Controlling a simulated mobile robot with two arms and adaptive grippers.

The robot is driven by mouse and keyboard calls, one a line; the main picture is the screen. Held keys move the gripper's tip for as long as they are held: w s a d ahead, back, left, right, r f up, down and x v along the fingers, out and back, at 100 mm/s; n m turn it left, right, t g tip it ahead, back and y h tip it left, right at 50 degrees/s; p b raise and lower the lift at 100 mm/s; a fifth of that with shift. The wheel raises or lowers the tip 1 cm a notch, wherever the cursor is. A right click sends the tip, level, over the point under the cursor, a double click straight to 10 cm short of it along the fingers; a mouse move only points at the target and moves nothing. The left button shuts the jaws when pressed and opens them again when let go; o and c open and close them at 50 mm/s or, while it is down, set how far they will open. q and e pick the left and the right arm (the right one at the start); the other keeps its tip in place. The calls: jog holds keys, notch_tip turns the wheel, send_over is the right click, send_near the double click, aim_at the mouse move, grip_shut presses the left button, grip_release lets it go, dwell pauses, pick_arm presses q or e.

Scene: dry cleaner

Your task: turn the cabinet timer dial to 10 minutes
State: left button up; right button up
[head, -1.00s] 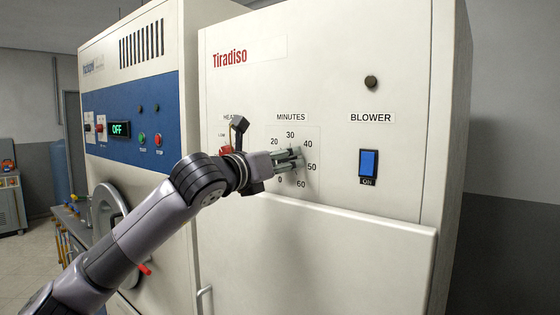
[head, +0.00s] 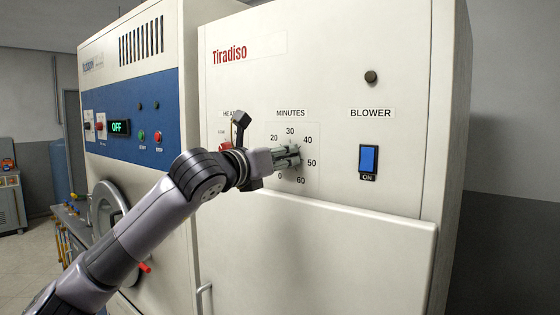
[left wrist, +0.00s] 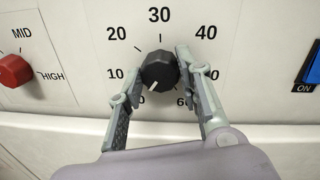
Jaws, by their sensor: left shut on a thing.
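The timer dial (left wrist: 160,70) is a round black knob in the left wrist view. Its white mark points down and to the left, toward the 0, which is partly hidden. In the head view the fingers mostly hide the dial. My right gripper is not in view.
The cream cabinet (head: 330,65) also carries a red heat knob (left wrist: 14,71) left of the dial and a blue blower switch (head: 369,160) to the right. A ledge juts out below the dial. A second machine (head: 170,95) with a blue panel stands at left.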

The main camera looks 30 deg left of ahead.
pick_arm(q)
jog(key=shift+f+m+b, duration=0.2)
jog(key=shift+m+b, duration=0.85)
jog(key=shift+m, duration=0.05)
jog(key=shift+m+b, duration=0.55)
jog(key=shift+m, duration=0.25)
jog(key=m+b, duration=0.1)
jog(key=m, duration=0.1)
jog(key=shift+m+t, duration=0.3)
jog(key=shift+r+m+h+b, duration=0.15)
jog(key=shift+m+h+b, duration=0.3)
jog(key=shift+m, duration=1.05)
jog(key=o, duration=1.2)
jog(key=shift+c, duration=0.2)
jog(key=shift+s, duration=0.1)
jog(key=s, duration=1.1)
jog(key=shift+s+f, duration=0.4)
jog(key=shift+f, duration=0.05)
